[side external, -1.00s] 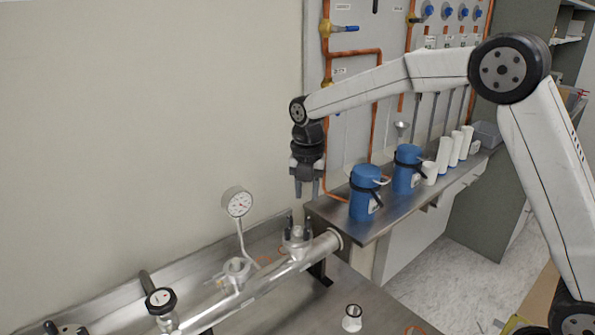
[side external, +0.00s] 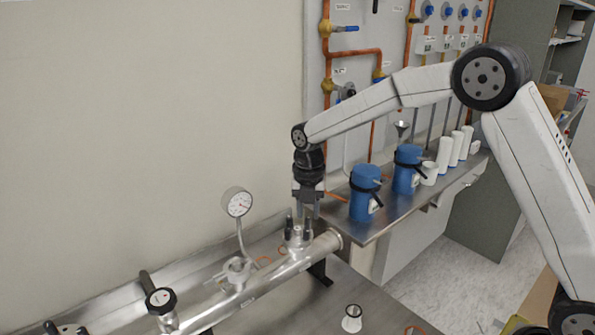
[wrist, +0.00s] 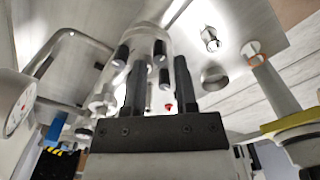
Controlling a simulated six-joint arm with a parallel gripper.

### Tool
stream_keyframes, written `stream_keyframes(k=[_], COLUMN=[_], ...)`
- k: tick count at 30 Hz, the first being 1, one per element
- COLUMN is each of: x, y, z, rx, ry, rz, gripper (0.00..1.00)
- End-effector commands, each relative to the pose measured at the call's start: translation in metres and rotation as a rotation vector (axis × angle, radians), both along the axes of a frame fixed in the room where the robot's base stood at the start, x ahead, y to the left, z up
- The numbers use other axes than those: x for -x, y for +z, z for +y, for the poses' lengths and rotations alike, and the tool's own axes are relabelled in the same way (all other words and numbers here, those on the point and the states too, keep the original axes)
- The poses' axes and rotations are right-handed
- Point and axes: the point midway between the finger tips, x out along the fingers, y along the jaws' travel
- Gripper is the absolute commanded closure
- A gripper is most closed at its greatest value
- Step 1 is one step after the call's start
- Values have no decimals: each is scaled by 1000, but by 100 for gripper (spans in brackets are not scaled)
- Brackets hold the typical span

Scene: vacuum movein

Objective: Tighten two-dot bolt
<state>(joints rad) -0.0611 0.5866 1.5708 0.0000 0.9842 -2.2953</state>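My gripper (side external: 309,210) points down just above the clamped port (side external: 297,242) at the right end of the long metal tube (side external: 262,279). Dark upright bolts (side external: 289,225) stand around this port. In the wrist view, my gripper (wrist: 160,62) has its two dark fingers apart. Several dark-capped bolts (wrist: 122,54) show around and between the fingers, with another bolt (wrist: 158,49) near the middle. I cannot make out dot markings, so I cannot tell which is the two-dot bolt. No bolt is visibly gripped.
A black knob (side external: 160,299) sits at the tube's left. Blue containers (side external: 365,192) and white cylinders (side external: 444,157) stand on the raised shelf at right. A small metal cup (side external: 351,318) stands on the front bench.

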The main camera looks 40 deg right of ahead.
Motion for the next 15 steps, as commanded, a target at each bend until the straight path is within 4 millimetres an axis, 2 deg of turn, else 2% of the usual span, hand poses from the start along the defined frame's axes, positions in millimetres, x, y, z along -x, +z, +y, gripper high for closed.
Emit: stream_keyframes(k=[6,15], x=[0,0], y=[-21,-26], z=[0,0], rx=[0,0], ry=[0,0], rz=[1,0], gripper=[64,64])
